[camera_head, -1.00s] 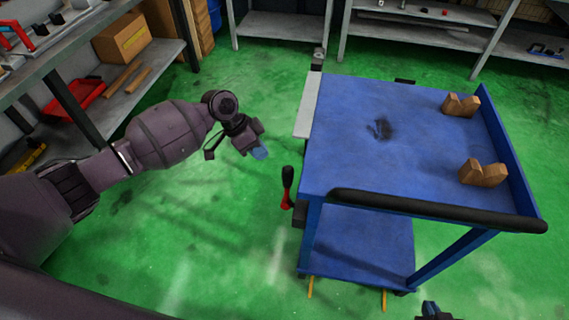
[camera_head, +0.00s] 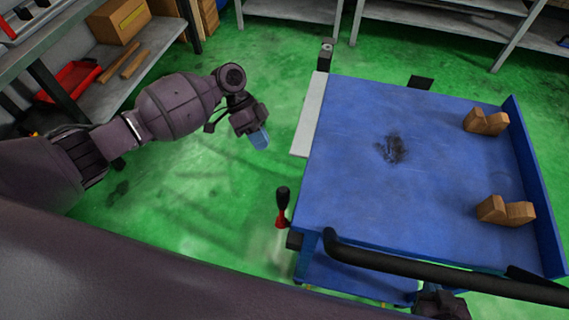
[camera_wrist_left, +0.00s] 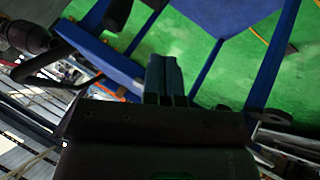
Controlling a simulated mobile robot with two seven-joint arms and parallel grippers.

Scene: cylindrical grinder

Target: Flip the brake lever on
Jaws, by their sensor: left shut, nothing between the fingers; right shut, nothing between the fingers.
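The brake lever (camera_head: 282,207), with a black grip and a red lower part, stands upright at the near left corner of the blue cart (camera_head: 345,170). My left gripper (camera_head: 260,138) is shut and empty, left of the cart and farther back than the lever, apart from it. Its closed blue-grey fingers (camera_wrist_left: 165,78) also show in the left wrist view, with blue cart frame and green floor beyond. I cannot pick out the lever surely in that view. My right gripper (camera_head: 440,303) is at the bottom edge by the cart's black handle, shut, its fingertips mostly hidden.
The black push handle (camera_head: 400,264) runs along the cart's near side. Two brown wooden blocks (camera_head: 486,122) (camera_head: 505,210) sit on the cart top at right. A shelf (camera_head: 150,60) stands at left. Green floor (camera_head: 200,200) is clear between shelf and cart.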

